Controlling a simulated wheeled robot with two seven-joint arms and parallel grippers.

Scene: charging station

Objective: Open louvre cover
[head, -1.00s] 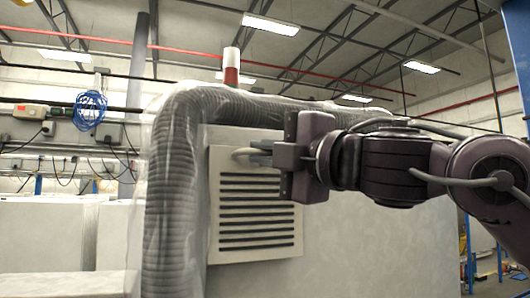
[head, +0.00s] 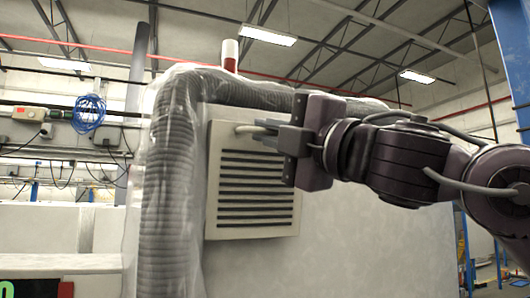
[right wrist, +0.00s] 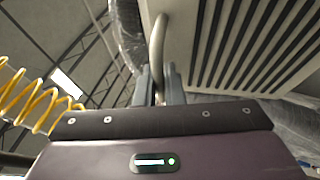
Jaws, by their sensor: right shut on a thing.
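The louvre cover (head: 258,232) is a cream square panel with dark horizontal slots, on the front of a pale cabinet in the head view. It also shows close up in the right wrist view (right wrist: 179,35). A grey bar handle (head: 243,129) runs along its top; the handle also shows in the right wrist view (right wrist: 157,42). My right gripper (head: 265,131) is shut on the handle, coming from the right. Its two fingers show around the handle in the right wrist view (right wrist: 159,80). The gripper hides the cover's upper right corner. My left gripper is not in view.
A thick grey corrugated hose (head: 170,190) in clear plastic runs down left of the cover and across above it. A red and white post (head: 230,55) stands behind. A blue cable coil (head: 89,112) hangs at left. A yellow spiral hose (right wrist: 38,98) shows in the right wrist view.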

